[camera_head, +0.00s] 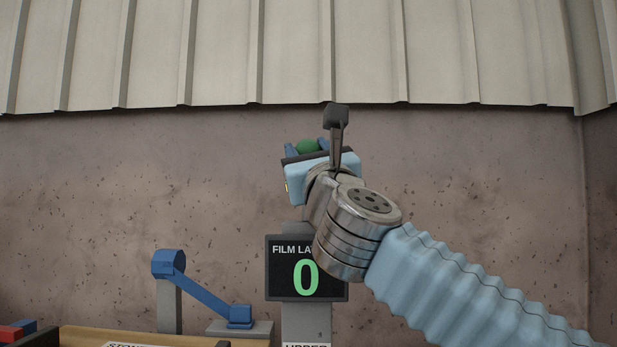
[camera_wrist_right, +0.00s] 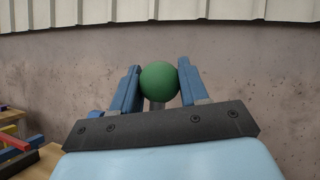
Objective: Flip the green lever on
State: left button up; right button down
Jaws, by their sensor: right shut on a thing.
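The green lever's round knob (camera_wrist_right: 160,82) sits between the two blue fingers of my right gripper (camera_wrist_right: 157,88) in the right wrist view. The fingers are shut on the knob, and a short grey shaft shows just below it. In the head view the green knob (camera_head: 307,147) peeks out above my right gripper (camera_head: 306,150), in front of the wall. The lever's base and most of its shaft are hidden behind my gripper and wrist. My left gripper is not in either view.
A dark display (camera_head: 306,284) reading "0" stands below my right wrist, partly covered by it. A blue jointed arm (camera_head: 200,290) on a grey post stands to the left. A wooden surface (camera_head: 85,336) with coloured bars lies at lower left. The wall (camera_head: 490,180) is behind.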

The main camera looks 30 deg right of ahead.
jog(key=t+b, duration=0.1)
jog(key=b, duration=0.1)
jog(key=s+a+f+n+t+b, duration=0.1)
jog(key=b, duration=0.1)
jog(key=s+b, duration=0.1)
jog(key=b, duration=0.1)
jog(key=shift+a+f+n+t+y+b, duration=0.2)
jog(key=shift+n+t+y+b, duration=0.1)
jog(key=shift+t+y+b, duration=0.1)
jog(key=s+t+b, duration=0.1)
jog(key=a+n+y+b, duration=0.1)
jog(key=b, duration=0.1)
jog(key=shift+s+r+t, duration=0.35)
jog(key=shift+s+t, duration=0.05)
pick_arm(q)
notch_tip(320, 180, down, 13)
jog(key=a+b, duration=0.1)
jog(key=b, duration=0.1)
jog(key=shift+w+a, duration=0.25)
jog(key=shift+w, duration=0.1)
pick_arm(e)
jog(key=shift+s+a+f+y, duration=0.2)
jog(key=shift+s+a, duration=0.2)
jog(key=shift+s, duration=0.25)
jog(key=shift+s+a+f+y, duration=0.1)
jog(key=shift+s+a+f, duration=0.1)
jog(key=shift+s+a, duration=0.3)
jog(key=shift+s, duration=0.15)
jog(key=c, duration=0.6)
grip_release()
